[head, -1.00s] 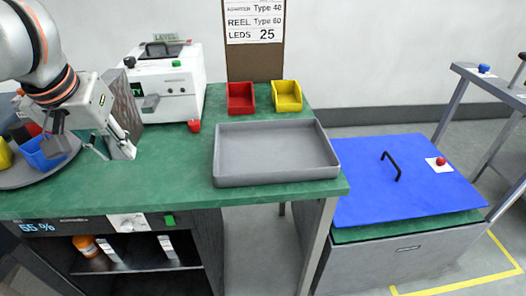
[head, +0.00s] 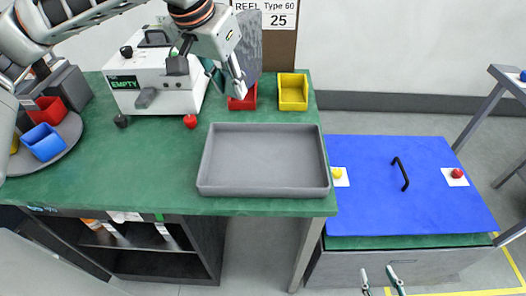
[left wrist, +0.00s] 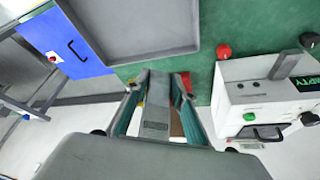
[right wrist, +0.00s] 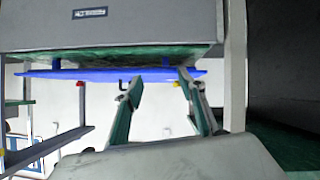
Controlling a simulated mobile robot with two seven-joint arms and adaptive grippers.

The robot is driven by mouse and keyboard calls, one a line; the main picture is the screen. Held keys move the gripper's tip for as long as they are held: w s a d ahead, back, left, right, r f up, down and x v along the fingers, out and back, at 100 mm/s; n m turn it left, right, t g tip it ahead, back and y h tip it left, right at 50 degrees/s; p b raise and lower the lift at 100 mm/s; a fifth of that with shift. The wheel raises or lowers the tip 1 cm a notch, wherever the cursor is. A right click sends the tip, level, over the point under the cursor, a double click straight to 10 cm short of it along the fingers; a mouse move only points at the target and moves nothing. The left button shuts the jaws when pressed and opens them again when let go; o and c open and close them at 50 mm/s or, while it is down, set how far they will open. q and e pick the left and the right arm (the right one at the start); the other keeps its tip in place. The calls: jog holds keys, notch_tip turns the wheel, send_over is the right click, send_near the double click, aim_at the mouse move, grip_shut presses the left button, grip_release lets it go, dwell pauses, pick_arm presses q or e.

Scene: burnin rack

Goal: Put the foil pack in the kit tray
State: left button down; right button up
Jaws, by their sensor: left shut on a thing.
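The foil pack (head: 249,42) is a flat, dark grey slab. My left gripper (head: 238,84) is shut on it and holds it raised above the back of the green bench, near the red bin. In the left wrist view the pack (left wrist: 155,118) sits between the two fingers (left wrist: 158,108). The kit tray (head: 263,160) is a shallow, empty grey tray at the bench's front right, nearer than the pack. The tray (left wrist: 150,30) also shows at the top of the left wrist view. My right gripper (head: 383,278) is open and empty, low before the blue-topped cabinet.
A red bin (head: 243,101) and a yellow bin (head: 293,92) stand behind the tray. A white machine (head: 155,88) stands to the left, with a red knob (head: 190,121) before it. A round grey turntable (head: 62,142) holds bins. A blue lid (head: 415,190) covers the right cabinet.

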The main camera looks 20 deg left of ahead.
aim_at(251, 170)
pick_arm(q)
jog(key=s+d+r+m+h+p, duration=0.1)
jog(key=s+d+r+m+p, duration=0.4)
jog(key=p, duration=0.5)
jog(key=shift+n+g, duration=0.3)
jog(key=shift+n, duration=0.3)
jog(key=f, duration=1.4)
jog(key=s+f, duration=0.1)
jog(key=f, duration=0.6)
pick_arm(e)
jog(key=s+r+g, duration=0.1)
jog(key=s+r, duration=0.3)
jog(key=shift+s+d+r+m, duration=0.35)
jog(key=shift+s+d+m, duration=0.05)
pick_arm(q)
jog(key=shift+f, duration=0.1)
jog(key=c, duration=1.7)
grip_release()
pick_arm(e)
jog(key=shift+a, duration=0.1)
pick_arm(q)
jog(key=v, duration=1.2)
jog(key=shift+a, duration=0.25)
